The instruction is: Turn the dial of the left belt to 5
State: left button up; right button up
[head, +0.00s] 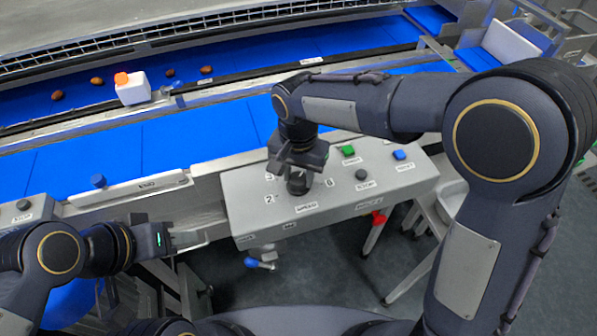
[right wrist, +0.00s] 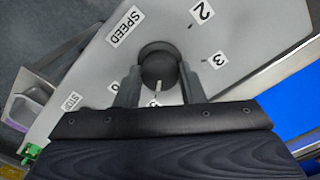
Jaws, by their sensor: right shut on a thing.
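The round black dial (head: 297,187) stands on the grey control panel (head: 245,205), above the label "SPEED". In the right wrist view the dial (right wrist: 158,66) has a white pointer line aimed towards my gripper, between the 3 and what looks like a 6. My right gripper (right wrist: 160,88) is shut on the dial, one finger on each side. It also shows from above in the head view (head: 298,176). My left gripper (head: 190,238) is low at the left, apart from the panel; its jaw opening is unclear.
Green (head: 348,151), black (head: 361,174) and blue (head: 399,155) buttons sit right of the dial. A red part (head: 378,217) is at the panel's front. Behind run blue belts (head: 190,135) with several dates and a white orange-topped box (head: 132,90).

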aim_at(299, 177)
dwell(0.4)
jog(key=o, duration=1)
notch_tip(299, 177, up, 8)
jog(key=shift+f, duration=0.1)
jog(key=s+d+r+n+t+y, duration=0.15)
jog(key=s+d+y, duration=0.4)
jog(key=d, duration=0.95)
jog(key=s+d+f+t, duration=0.1)
jog(key=s, duration=0.3)
jog(key=s+d+f+t+h, duration=0.1)
jog(key=s+d, duration=0.1)
jog(key=s, duration=0.2)
jog(key=s+d+f+n+t, duration=0.1)
jog(key=s+d+t, duration=0.1)
jog(key=s, duration=0.2)
jog(key=shift+s+d+f+h, duration=0.2)
jog(key=shift+d+h, duration=0.05)
jog(key=shift+h, duration=0.1)
